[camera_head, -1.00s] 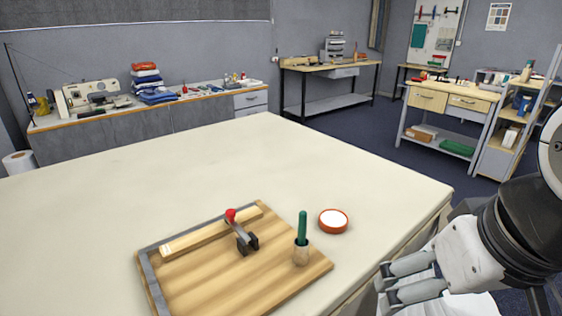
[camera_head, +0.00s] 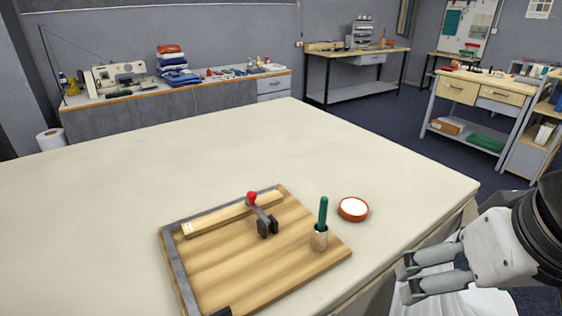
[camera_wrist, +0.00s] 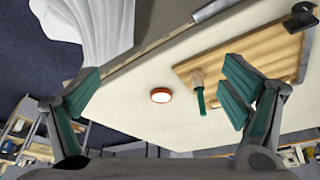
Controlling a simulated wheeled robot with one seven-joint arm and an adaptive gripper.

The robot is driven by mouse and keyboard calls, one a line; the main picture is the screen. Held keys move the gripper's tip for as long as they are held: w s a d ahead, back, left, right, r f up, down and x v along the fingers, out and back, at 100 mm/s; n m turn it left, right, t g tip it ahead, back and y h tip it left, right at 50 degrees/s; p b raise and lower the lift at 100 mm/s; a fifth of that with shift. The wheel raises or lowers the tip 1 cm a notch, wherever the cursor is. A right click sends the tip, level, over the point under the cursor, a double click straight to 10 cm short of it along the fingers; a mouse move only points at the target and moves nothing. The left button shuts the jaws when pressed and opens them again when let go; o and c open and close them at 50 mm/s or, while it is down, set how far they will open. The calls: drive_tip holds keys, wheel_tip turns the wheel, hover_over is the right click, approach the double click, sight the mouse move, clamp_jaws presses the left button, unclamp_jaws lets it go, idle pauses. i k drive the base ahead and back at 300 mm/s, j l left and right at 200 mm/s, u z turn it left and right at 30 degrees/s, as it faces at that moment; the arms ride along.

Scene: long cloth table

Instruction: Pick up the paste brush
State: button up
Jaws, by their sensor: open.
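The paste brush (camera_head: 323,213) shows its green handle, standing upright in a small light wooden cup (camera_head: 319,239). The cup stands at the right corner of a wooden board (camera_head: 215,262) on the cloth table. The part of the brush inside the cup is hidden. In the wrist view the green handle (camera_wrist: 201,100) shows just left of the right finger. My gripper (camera_head: 406,279) is open and empty, to the right of the brush, past the table's edge. In the wrist view my gripper's (camera_wrist: 160,95) two green-padded fingers are wide apart.
A round orange dish with white contents (camera_head: 353,209) sits right of the brush. A clamp with a red knob (camera_head: 260,214) and a wood strip (camera_head: 230,214) are on the board, which has a grey metal edge. The table (camera_head: 150,170) is clear beyond.

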sight(322, 219)
drive_tip(key=k+l+u, duration=0.6)
drive_tip(key=k+l, duration=0.15)
drive_tip(key=k, duration=0.05)
